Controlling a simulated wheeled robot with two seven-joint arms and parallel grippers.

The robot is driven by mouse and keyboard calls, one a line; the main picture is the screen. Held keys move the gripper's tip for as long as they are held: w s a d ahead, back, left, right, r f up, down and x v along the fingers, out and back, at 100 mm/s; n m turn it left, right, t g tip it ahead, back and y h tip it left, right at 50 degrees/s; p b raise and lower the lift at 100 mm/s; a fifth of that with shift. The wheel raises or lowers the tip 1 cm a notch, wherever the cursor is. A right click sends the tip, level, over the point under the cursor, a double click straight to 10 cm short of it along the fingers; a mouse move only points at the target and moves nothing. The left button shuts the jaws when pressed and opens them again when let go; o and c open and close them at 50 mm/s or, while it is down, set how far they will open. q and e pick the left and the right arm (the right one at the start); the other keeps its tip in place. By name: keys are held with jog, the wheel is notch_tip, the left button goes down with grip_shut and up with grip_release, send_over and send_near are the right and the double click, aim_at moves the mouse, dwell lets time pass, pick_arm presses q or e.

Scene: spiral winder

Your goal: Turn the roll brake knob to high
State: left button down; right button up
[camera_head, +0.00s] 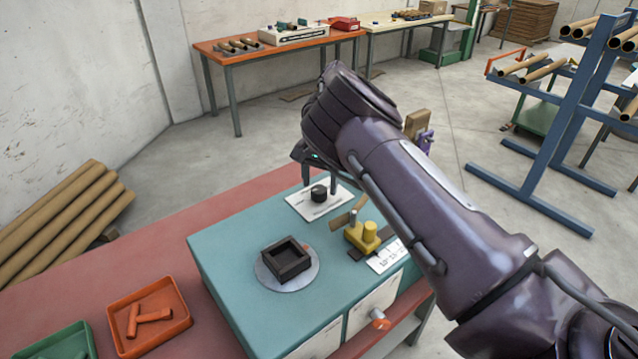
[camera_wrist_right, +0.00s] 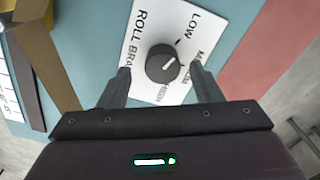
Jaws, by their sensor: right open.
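The roll brake knob (camera_head: 319,193) is a small round black knob on a white label plate (camera_head: 301,205) on the teal machine top. The plate (camera_wrist_right: 150,22) reads "ROLL BRA…" and "LOW"; other lettering is partly hidden by a finger. My right gripper (camera_head: 320,187) is open, its fingers on either side of the knob with visible gaps in the right wrist view (camera_wrist_right: 160,70). I cannot tell its exact height. My left gripper is out of view.
A yellow block (camera_head: 362,237) and a black square holder (camera_head: 287,260) on a grey disc stand on the machine top (camera_head: 225,235). An orange tray (camera_head: 150,340) lies at lower left. Cardboard tubes (camera_head: 60,225) lie at the left, and a blue rack (camera_head: 560,130) stands right.

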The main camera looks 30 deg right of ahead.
jog(key=shift+w+f, duration=0.1)
jog(key=shift+f, duration=0.5)
jog(key=shift+w+f, duration=0.1)
jog(key=shift+f, duration=0.45)
jog(key=c, duration=1)
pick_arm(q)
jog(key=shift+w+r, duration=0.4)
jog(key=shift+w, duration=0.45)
